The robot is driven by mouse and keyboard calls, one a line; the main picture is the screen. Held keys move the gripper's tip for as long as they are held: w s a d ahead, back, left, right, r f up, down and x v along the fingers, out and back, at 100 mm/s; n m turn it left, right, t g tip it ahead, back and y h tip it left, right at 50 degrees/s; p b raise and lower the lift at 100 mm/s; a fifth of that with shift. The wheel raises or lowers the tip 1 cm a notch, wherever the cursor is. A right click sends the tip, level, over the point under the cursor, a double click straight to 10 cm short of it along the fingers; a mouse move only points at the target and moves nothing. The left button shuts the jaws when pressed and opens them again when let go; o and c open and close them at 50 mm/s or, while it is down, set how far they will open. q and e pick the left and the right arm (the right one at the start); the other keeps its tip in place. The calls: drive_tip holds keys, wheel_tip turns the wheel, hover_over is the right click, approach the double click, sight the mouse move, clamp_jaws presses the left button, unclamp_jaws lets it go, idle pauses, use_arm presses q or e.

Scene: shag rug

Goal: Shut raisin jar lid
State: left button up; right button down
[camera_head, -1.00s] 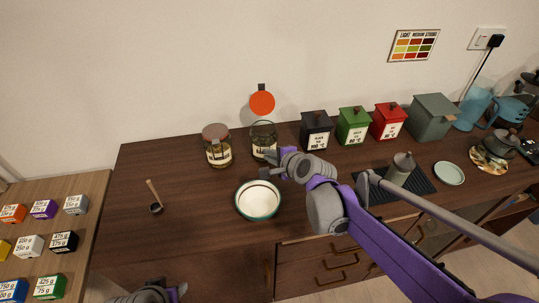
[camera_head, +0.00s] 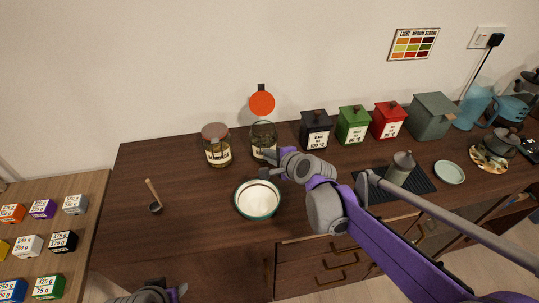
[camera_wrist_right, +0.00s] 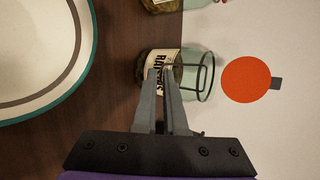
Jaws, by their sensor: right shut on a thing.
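The raisin jar (camera_head: 264,141), clear glass with a pale label, stands upright at the back of the wooden counter. In the right wrist view the raisin jar (camera_wrist_right: 191,75) shows its label and a dark wire loop. An orange-red disc with a dark tab, apparently its lid (camera_head: 262,103), stands raised behind the rim and also shows in the wrist view (camera_wrist_right: 246,80). My right gripper (camera_head: 270,167) is at the jar's front; its fingers (camera_wrist_right: 163,73) are close together over the label, shut on the jar, the exact part unclear. My left gripper (camera_head: 172,292) is partly in view at the bottom edge.
A similar jar with a brown lid (camera_head: 218,146) stands left of the raisin jar. A white bowl with a green rim (camera_head: 258,214) sits in front. Black (camera_head: 315,131), green (camera_head: 353,126) and red (camera_head: 388,122) canisters stand to the right. The counter's left side is mostly clear.

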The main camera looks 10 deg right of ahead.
drive_tip(key=c, duration=1.2)
unclamp_jaws()
drive_tip(key=shift+c, duration=0.2)
drive_tip(key=shift+s, duration=0.1)
drive_tip(key=p+v, duration=0.1)
drive_tip(key=v, duration=0.9)
drive_tip(key=shift+s+r, duration=0.25)
